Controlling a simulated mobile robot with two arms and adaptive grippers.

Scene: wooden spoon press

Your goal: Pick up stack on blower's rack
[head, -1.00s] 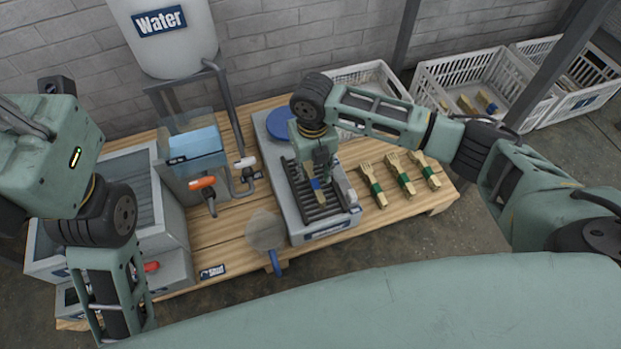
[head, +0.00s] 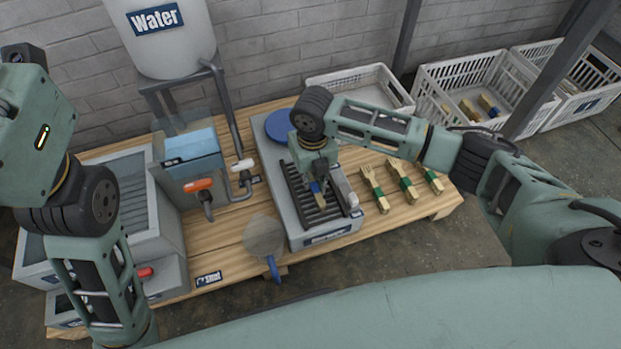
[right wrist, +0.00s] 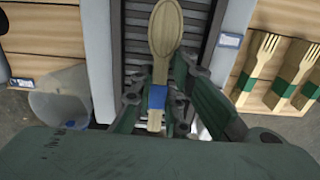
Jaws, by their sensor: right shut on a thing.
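A stack of wooden spoons (right wrist: 165,35) with a blue band lies over the dark slatted rack of the grey blower (head: 325,238). In the right wrist view the rack (right wrist: 193,25) shows beneath the spoons. My right gripper (right wrist: 157,97) is shut on the stack at its blue band. In the head view the same gripper (head: 316,182) is over the rack and mostly hides the spoons. I cannot tell whether the stack touches the slats. My left arm is at the left of the head view, but its gripper fingers are not in view.
Several wooden fork bundles with green bands (head: 404,183) lie right of the blower. White crates (head: 478,75) stand behind at the right. A grey sink unit (head: 150,215), a blue block (head: 193,152) and a clear scoop with a blue handle (head: 264,238) are to the left.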

